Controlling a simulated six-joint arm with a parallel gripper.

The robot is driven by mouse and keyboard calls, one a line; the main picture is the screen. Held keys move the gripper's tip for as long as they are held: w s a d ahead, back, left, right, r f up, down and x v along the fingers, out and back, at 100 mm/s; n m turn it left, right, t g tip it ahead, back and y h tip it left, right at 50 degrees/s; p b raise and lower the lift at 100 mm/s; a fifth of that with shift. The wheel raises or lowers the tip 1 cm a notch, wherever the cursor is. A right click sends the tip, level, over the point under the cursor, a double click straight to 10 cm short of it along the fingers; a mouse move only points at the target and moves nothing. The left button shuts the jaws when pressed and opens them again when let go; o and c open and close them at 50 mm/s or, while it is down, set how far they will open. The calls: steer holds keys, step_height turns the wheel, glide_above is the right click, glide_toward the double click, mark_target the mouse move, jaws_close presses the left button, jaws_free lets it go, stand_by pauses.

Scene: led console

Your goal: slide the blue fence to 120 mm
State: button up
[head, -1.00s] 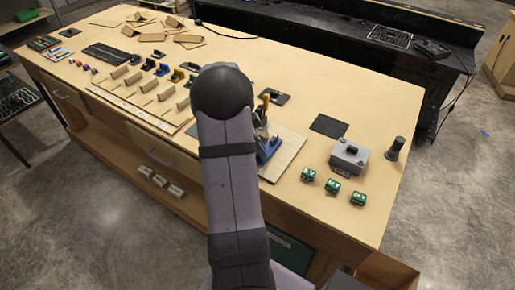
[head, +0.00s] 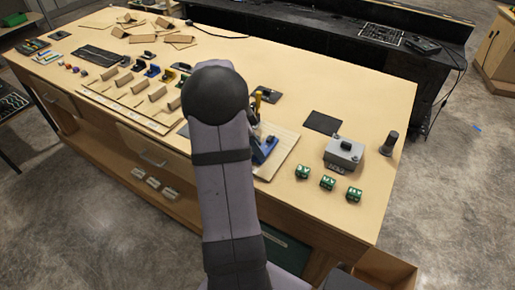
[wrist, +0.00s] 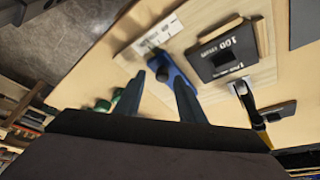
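The blue fence (head: 265,150) stands on the pale wooden board, partly hidden by my arm in the head view. In the wrist view the blue fence (wrist: 170,68) lies just beyond my fingertips, beside a white scale strip (wrist: 158,36) whose marks are too small to read. My gripper (wrist: 158,80) is open, with its two dark fingers apart and nothing clearly held. The right finger overlaps part of the fence in the picture; I cannot tell whether they touch. The head view hides my gripper behind the arm.
A black block labelled 100 (wrist: 215,62) sits right of the fence. A yellow-handled clamp (head: 256,99) stands close behind it. A grey box (head: 344,152) and green blocks (head: 328,183) are at the right.

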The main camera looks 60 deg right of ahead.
steer(key=b+v, duration=0.2)
steer(key=v, duration=0.4)
steer(key=shift+r, duration=0.2)
steer(key=shift+a, duration=0.1)
